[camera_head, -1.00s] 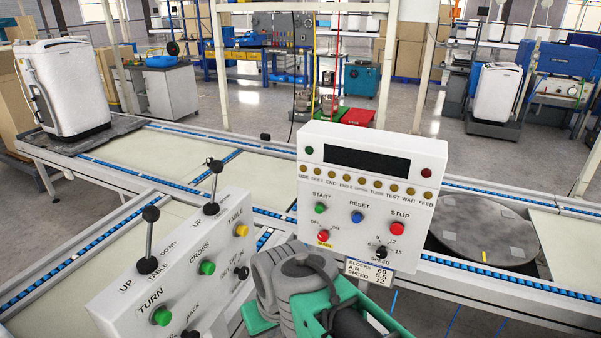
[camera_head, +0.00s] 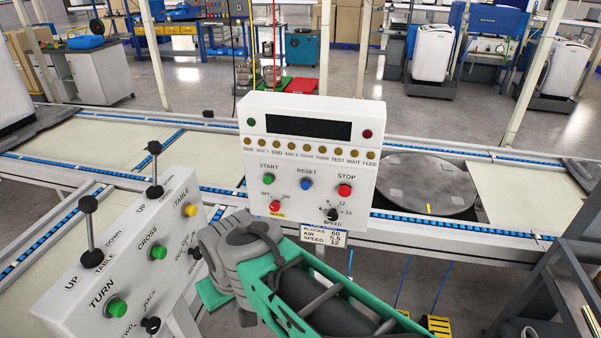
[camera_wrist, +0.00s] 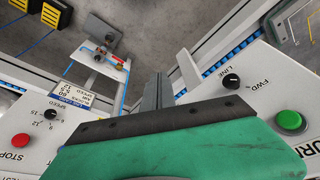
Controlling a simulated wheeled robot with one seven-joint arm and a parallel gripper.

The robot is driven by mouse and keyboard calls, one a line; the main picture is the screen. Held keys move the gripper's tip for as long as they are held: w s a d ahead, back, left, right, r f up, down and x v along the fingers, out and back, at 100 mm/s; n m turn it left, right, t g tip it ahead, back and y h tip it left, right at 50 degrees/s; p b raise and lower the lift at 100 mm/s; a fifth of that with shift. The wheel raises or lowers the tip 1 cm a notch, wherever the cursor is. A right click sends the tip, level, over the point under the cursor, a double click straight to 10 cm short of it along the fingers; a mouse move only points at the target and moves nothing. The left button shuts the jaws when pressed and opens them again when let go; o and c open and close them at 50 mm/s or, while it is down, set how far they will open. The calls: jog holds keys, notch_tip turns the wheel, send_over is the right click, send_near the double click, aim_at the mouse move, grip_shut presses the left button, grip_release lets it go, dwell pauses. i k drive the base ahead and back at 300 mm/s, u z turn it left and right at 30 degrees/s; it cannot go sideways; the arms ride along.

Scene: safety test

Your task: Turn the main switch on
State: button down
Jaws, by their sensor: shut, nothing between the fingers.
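The main switch (camera_head: 275,206) is a small red knob above a yellow MAIN label, with OFF and ON marked above it. It sits at the lower left of the white upright control panel (camera_head: 250,160); which way it points is too small to tell. My green and grey arm is below and in front of this panel in the head view. The fingers of my gripper (camera_wrist: 160,80) show in the wrist view as a narrow grey shape, shut and empty, over the gap between two panels. The main switch is not visible in the wrist view.
A second white panel (camera_head: 65,300) with levers (camera_head: 88,230) and green buttons stands close to my arm's left. The STOP button (camera_head: 345,191) and speed knob (camera_head: 331,214) are near the main switch. A roller conveyor (camera_head: 450,227) and round turntable (camera_head: 430,183) lie behind.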

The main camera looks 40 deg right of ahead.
aim_at(275, 207)
jog(key=u, duration=0.05)
jog(key=k, duration=0.5)
jog(key=z, duration=0.6)
jog(key=i, duration=0.75)
jog(key=u, duration=1.55)
jog(key=i, duration=0.5)
jog(key=z, duration=0.05)
